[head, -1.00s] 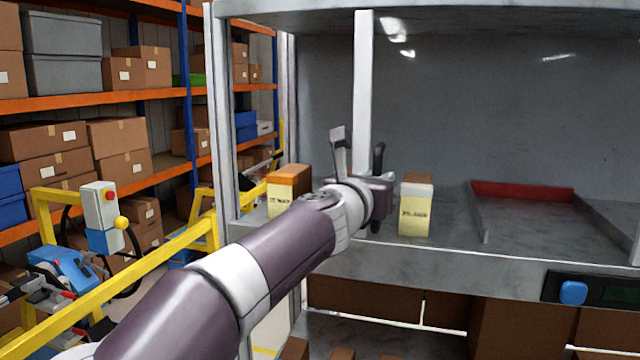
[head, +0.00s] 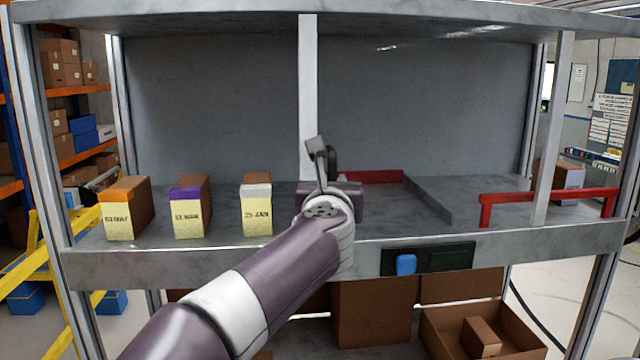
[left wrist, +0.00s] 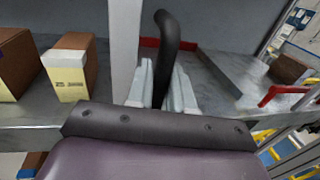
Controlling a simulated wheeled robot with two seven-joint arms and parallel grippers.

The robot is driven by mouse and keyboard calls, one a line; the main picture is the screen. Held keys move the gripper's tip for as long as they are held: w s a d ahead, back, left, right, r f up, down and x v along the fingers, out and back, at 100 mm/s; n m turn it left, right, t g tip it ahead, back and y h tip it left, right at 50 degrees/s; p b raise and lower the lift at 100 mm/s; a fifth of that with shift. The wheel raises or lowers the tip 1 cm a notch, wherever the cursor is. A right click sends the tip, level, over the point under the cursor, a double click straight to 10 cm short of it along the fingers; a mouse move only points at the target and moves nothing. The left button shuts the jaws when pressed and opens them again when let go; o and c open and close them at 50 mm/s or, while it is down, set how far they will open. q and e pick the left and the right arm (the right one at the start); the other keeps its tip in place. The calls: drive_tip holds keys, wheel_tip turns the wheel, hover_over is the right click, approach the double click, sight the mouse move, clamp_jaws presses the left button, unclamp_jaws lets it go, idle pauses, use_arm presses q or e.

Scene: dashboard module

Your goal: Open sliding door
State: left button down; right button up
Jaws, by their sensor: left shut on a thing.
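The sliding door shows by its pale vertical edge bar (head: 308,95) near the middle of the cabinet front; its panel is hard to make out. Its black curved handle (head: 333,160) stands just right of the bar, mostly hidden by my gripper. The handle shows clearly in the left wrist view (left wrist: 168,55), rising between the fingers. My left gripper (head: 321,165) is shut on the handle; it also shows in the left wrist view (left wrist: 162,88). My right gripper is in neither view.
Boxes with orange (head: 127,207), purple (head: 191,207) and white (head: 257,207) tops stand on the shelf, left of my gripper. A red-edged tray (head: 372,177) is behind it. A red bar (head: 545,195) and grey post (head: 553,130) stand at right. A blue button (head: 405,264) is below.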

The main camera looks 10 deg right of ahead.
use_arm(q)
drive_tip(key=shift+s+r, duration=0.1)
drive_tip(key=shift+r, duration=0.2)
drive_tip(key=c, duration=1.2)
unclamp_jaws()
drive_tip(key=shift+o, duration=0.2)
drive_tip(key=shift+s, duration=0.1)
drive_tip(key=shift+f, duration=0.1)
drive_tip(key=shift+s+a+f, duration=0.1)
drive_tip(key=b+v, duration=0.6)
drive_tip(key=v, duration=0.6)
drive_tip(key=shift+s, duration=0.2)
